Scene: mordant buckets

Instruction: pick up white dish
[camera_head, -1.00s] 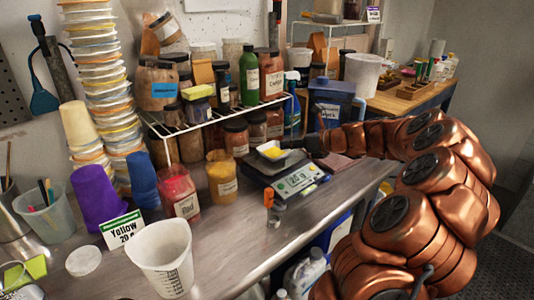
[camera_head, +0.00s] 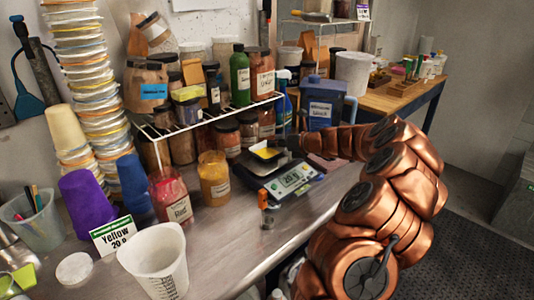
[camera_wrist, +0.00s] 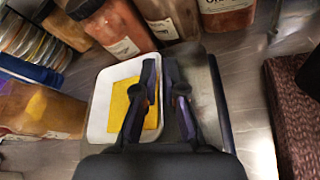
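The white dish (camera_head: 266,151) is a small square tray with yellow powder in it. It sits on the digital scale (camera_head: 290,180), whose green display is lit. In the wrist view the dish (camera_wrist: 99,112) lies under my gripper (camera_wrist: 161,72). One finger is over the inside of the dish and the other is outside its right wall, so the wall runs between them. The fingers stand a narrow gap apart; contact with the wall is not clear. In the head view my gripper (camera_head: 287,145) is at the dish's right side, its fingertips partly hidden.
A wire shelf (camera_head: 196,124) with jars stands behind the scale. A yellow jar (camera_head: 214,182) and a red jar (camera_head: 172,198) stand left of it. An orange-capped vial (camera_head: 265,205) is in front. A blue container (camera_head: 320,104) stands behind my arm. The front bench is partly clear.

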